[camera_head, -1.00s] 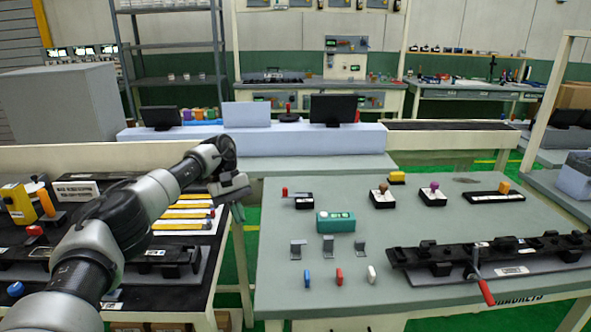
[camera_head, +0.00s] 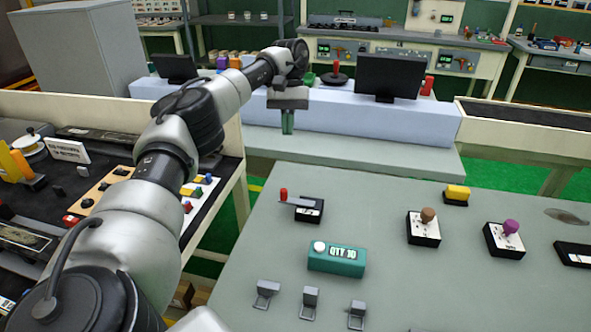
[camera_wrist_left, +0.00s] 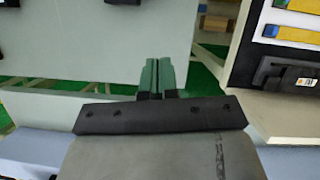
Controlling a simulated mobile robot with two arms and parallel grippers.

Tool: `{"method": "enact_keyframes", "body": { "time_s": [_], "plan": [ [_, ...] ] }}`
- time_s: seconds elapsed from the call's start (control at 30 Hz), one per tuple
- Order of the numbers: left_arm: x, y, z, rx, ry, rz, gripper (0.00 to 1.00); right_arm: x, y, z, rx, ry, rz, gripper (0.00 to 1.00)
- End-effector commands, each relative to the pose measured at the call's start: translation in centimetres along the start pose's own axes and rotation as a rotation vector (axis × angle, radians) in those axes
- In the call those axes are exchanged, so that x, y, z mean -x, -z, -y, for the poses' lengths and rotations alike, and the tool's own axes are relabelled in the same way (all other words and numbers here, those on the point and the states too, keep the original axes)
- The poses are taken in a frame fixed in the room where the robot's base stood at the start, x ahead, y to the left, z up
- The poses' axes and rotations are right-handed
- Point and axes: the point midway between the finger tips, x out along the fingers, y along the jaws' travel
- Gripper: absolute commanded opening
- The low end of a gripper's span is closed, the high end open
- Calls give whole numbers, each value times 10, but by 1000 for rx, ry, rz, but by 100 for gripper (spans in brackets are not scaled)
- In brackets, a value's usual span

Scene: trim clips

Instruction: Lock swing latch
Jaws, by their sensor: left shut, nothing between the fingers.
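A small latch-like device (camera_head: 303,208) with a black base, a grey arm and a red knob sits at the back left of the grey-green table. It looks like the swing latch. Its grey arm extends to the right from the knob. My left gripper (camera_head: 287,128) points down beyond the table's back left edge, behind and above the device, apart from it. Its two greenish fingers are together and empty, as the left wrist view (camera_wrist_left: 157,78) also shows. The latch cannot be clearly made out in the wrist view. My right gripper is not in view.
A teal counter box (camera_head: 337,259) stands in front of the latch, with several grey brackets (camera_head: 310,299) nearer. Two joystick boxes (camera_head: 423,231) (camera_head: 504,239) and a yellow block (camera_head: 456,195) stand to the right. A monitor (camera_head: 387,76) is behind. The table between latch and joysticks is clear.

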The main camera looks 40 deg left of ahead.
Motion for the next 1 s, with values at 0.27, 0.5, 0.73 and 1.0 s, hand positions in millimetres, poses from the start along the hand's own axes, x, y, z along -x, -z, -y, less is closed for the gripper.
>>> {"method": "enact_keyframes", "body": {
  "time_s": [0.27,0.5,0.73,1.0],
  "plan": [
    [-4,0,0,0,0,1,0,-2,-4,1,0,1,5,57],
    [-37,0,1,0,3,3,0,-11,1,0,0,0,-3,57],
    [-86,-1,1,1,4,4,0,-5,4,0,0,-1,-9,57],
    [-108,-23,1,-1,1,2,0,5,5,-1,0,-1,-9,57]
  ]
}}
